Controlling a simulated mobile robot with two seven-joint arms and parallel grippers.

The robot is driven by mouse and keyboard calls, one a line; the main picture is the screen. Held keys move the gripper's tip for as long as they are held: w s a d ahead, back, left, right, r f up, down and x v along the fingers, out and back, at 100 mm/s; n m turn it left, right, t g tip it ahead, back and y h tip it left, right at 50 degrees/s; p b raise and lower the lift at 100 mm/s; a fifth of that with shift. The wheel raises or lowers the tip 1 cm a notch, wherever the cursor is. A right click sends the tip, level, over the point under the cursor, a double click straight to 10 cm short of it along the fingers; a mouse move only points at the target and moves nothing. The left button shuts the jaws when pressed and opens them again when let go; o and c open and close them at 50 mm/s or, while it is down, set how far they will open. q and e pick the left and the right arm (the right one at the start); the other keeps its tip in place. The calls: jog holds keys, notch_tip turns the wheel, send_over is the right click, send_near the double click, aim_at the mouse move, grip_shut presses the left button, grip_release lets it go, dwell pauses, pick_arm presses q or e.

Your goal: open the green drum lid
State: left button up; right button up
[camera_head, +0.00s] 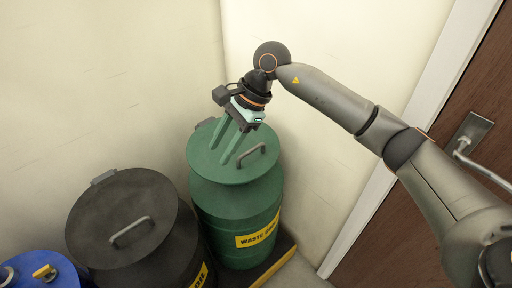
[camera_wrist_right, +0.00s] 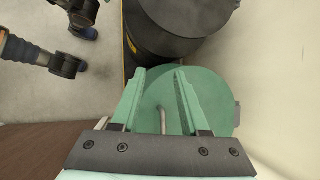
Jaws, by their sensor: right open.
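The green drum (camera_head: 237,210) stands against the wall corner. Its round green lid (camera_head: 262,166) lies flat on top and looks closed. A small bar handle (camera_head: 250,154) stands up on the lid, on the side towards the door. My right gripper (camera_head: 218,155) is open above the lid, its two green fingers slanting down to the left of the handle in the head view. In the right wrist view the open gripper (camera_wrist_right: 160,76) spans the lid (camera_wrist_right: 215,92), and the handle (camera_wrist_right: 162,121) shows between the fingers, not gripped. My left gripper is not in view.
A black drum (camera_head: 125,225) with a handled lid stands close to the left of the green one. A blue drum (camera_head: 40,270) is further left. The drums stand by pale walls. A brown door (camera_head: 420,240) with a lever handle (camera_head: 475,165) is at the right, behind my arm.

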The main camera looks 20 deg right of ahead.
aim_at(255, 147)
jog(key=w+d+r+t+h, duration=0.1)
jog(key=w+d+r+h, duration=0.15)
jog(key=d, duration=0.25)
jog(key=w+d+r+t+h, duration=0.1)
jog(key=d+h, duration=0.2)
jog(key=d, duration=0.3)
jog(key=shift+n, duration=0.4)
jog(key=b+x, duration=0.1)
jog(key=x, duration=1.1)
jog(key=shift+a, duration=0.15)
grip_shut()
